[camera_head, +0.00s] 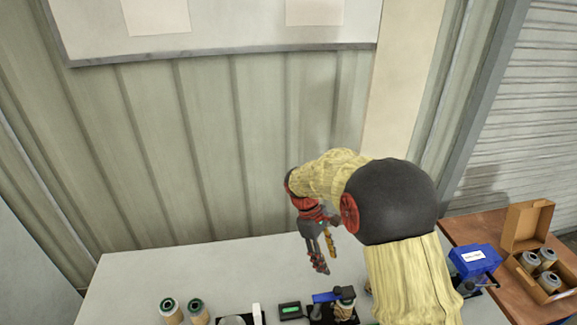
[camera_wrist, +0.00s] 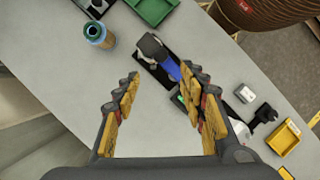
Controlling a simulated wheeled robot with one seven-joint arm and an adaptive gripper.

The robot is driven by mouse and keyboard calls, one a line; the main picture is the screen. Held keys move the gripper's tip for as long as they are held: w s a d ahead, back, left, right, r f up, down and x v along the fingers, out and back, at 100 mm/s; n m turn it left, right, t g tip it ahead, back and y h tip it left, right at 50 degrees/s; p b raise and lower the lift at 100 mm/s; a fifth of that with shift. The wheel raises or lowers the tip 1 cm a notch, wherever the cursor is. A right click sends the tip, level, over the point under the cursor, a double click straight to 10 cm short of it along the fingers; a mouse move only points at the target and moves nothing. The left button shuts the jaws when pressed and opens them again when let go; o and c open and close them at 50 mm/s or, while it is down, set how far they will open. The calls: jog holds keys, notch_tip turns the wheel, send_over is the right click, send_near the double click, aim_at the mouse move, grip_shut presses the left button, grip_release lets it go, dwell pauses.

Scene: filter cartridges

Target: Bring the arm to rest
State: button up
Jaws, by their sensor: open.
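My arm (camera_head: 395,205), in a yellow cover with a dark joint, reaches up and bends over the table in the head view. My gripper (camera_head: 324,263) hangs from it, fingers pointing down, above the pale table (camera_head: 225,265). In the wrist view my gripper (camera_wrist: 162,95) is open, with wide-apart yellow-padded fingers.
Two cartridges (camera_head: 171,309) stand at the table's front left. A blue device (camera_head: 475,260) is at the right. An open cardboard box (camera_head: 527,233) with several cartridges is on a brown table (camera_head: 475,230). A green tray (camera_wrist: 152,10) and a yellow bin (camera_wrist: 283,138) show in the wrist view.

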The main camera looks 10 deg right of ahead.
jog(key=s+a+r+m+t+y+b, duration=0.1)
jog(key=s+r+m+t+b, duration=0.2)
jog(key=s+b, duration=0.4)
jog(key=s+a+r+m+t+y+b, duration=0.1)
jog(key=s+m+t+b, duration=0.4)
jog(key=s, duration=1.2)
notch_tip(320, 180, up, 2)
jog(key=m+y+b, duration=0.1)
jog(key=b, duration=0.1)
jog(key=shift+a+r+t+b, duration=0.15)
jog(key=shift+a+t+b, duration=0.1)
jog(key=shift+t+b, duration=0.15)
dwell(0.9)
